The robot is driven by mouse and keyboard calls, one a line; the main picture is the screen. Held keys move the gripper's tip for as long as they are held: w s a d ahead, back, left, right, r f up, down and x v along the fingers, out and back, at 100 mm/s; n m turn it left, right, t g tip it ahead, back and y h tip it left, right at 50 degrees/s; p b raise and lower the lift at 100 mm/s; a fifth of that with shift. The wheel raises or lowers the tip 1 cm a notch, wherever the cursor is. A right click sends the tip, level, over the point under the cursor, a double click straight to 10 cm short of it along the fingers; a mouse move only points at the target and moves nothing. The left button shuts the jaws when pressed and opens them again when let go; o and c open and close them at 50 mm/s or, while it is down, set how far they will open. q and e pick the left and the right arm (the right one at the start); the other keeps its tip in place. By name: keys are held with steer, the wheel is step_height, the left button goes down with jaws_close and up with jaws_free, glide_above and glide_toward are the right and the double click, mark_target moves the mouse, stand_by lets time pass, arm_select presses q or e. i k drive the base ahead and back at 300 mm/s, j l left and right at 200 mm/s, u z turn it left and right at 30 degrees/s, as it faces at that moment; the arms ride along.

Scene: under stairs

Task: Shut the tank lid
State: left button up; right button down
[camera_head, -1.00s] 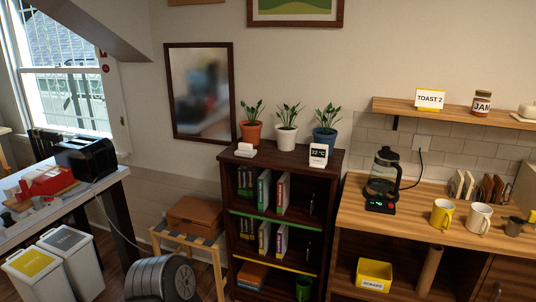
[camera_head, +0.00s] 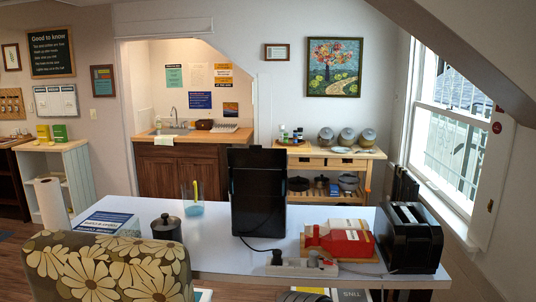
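A tall black appliance (camera_head: 258,195) stands upright near the middle of the white table, with a dark cord at its foot. No tank is clearly recognisable in view. Neither of my grippers is in view.
The white table (camera_head: 225,252) also bears a black toaster (camera_head: 408,238), a red item (camera_head: 340,240) on a board, a power strip (camera_head: 300,265), a dark canister (camera_head: 166,228) and a glass with a yellow tool (camera_head: 193,200). A flowered chair back (camera_head: 110,268) blocks the front left.

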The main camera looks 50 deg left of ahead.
mark_target(256, 156)
steer(key=i+l+u, duration=0.1)
steer(key=i+u, duration=0.35)
steer(key=i, duration=0.65)
steer(key=u, duration=1.95)
